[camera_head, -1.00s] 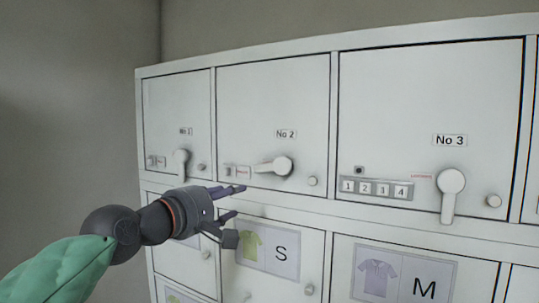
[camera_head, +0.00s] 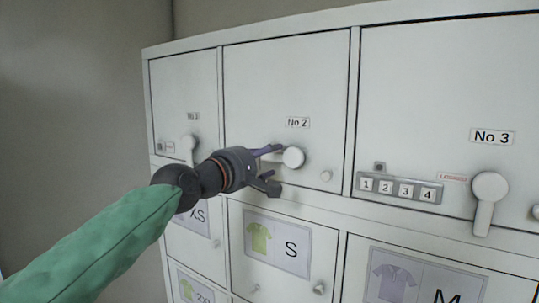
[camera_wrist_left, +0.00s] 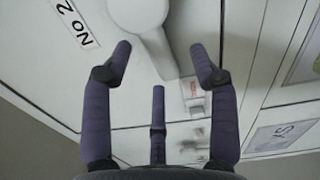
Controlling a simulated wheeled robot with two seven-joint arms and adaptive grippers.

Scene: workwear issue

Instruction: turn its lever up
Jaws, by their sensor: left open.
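The lever of locker No 2 (camera_head: 293,157) is white with a round hub. Its arm points left and is mostly hidden by my gripper in the head view. My left gripper (camera_head: 273,168) is open at this lever, its upper finger overlapping the arm. In the left wrist view, the lever (camera_wrist_left: 152,32) runs from its hub to between the spread fingers (camera_wrist_left: 161,52). I cannot tell whether they touch it. The lever of No 1 (camera_head: 189,146) and the lever of No 3 (camera_head: 486,203) both point down. My right gripper is not in view.
Locker No 3 has a keypad strip (camera_head: 400,189) beside its lever. Lower doors carry shirt labels, such as S (camera_head: 277,242). The doors are flat and shut, with free room in front.

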